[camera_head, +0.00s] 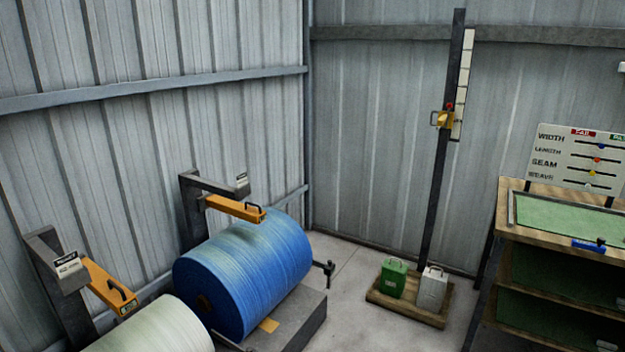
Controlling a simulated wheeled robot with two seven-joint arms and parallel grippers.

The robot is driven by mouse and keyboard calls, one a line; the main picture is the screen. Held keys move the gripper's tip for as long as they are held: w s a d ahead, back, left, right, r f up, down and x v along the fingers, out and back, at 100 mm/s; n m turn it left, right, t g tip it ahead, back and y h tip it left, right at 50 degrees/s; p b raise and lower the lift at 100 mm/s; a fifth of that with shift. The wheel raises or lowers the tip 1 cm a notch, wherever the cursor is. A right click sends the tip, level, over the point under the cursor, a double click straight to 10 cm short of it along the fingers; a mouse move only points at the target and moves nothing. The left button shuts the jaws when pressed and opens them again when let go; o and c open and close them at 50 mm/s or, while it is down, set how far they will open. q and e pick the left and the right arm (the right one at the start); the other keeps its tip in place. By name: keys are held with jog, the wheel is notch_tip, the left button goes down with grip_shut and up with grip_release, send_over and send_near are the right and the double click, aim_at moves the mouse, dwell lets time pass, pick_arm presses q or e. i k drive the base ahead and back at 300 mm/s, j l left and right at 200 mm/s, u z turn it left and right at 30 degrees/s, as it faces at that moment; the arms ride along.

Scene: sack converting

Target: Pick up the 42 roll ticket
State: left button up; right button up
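A small tan card (268,325) lies on the grey stand (312,318) in front of the blue roll (245,272). No number can be read on it, so I cannot tell whether it is the 42 roll ticket. White labels sit on the dark bracket above the blue roll (242,180) and on the bracket above the pale roll (68,264); their print is too small to read. Neither of my grippers is in view.
Orange arms with black handles (236,208) reach over both rolls. A dark post (444,150) rises behind a wooden tray (408,308) holding a green can (393,278) and a white can (432,289). A shelved bench (507,231) stands right. Some floor (345,262) is clear.

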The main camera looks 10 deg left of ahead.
aim_at(241, 178)
jog(key=i+u, duration=0.15)
jog(key=i, duration=0.3)
jog(key=i+l+u, duration=0.2)
jog(key=i, duration=0.2)
jog(key=i+l+u, duration=0.15)
jog(key=i, duration=0.3)
jog(key=i+l+u, duration=0.2)
jog(key=i, duration=0.2)
